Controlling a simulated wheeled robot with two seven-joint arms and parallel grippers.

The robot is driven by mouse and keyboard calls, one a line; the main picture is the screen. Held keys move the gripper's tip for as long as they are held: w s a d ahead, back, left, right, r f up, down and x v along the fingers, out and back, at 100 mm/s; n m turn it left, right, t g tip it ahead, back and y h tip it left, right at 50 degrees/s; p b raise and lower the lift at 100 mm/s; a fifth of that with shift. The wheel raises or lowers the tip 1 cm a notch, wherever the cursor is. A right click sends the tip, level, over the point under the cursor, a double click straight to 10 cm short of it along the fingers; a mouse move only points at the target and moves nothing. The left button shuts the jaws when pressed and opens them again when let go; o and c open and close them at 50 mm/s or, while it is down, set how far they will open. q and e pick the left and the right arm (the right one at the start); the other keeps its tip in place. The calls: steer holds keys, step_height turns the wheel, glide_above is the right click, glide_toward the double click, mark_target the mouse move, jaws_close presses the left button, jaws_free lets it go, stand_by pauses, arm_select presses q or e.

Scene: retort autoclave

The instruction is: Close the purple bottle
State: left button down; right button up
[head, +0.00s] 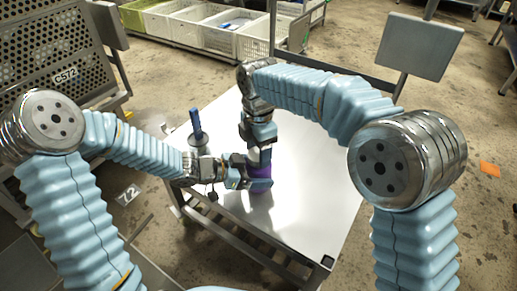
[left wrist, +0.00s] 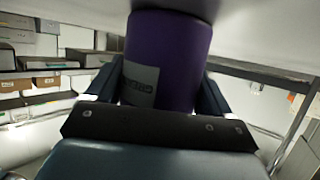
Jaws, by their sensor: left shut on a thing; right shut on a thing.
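The purple bottle (head: 261,188) stands upright on the white table, largely covered by my grippers in the head view. My left gripper (head: 257,176) reaches in from the left and is shut around its body. In the left wrist view the purple bottle (left wrist: 168,60) sits between the two dark fingers, with a grey label on its side. My right gripper (head: 259,146) points down from above, directly over the bottle, shut on a pale piece that looks like the cap (head: 258,156). Whether the cap is seated on the bottle's neck cannot be told.
The white table (head: 310,205) is clear on the right and front. A blue-handled tool (head: 196,122) stands upright at its left edge, close to my left forearm. A grey panel on a post (head: 418,46) rises behind right. Several crates (head: 190,28) stand at the back.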

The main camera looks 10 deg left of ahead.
steer(key=m, duration=0.5)
steer(key=shift+m, duration=0.3)
steer(key=m, duration=0.5)
steer(key=o, duration=1.2)
steer(key=shift+c, duration=0.2)
steer(key=shift+r, duration=2.25)
steer(key=shift+c, duration=0.4)
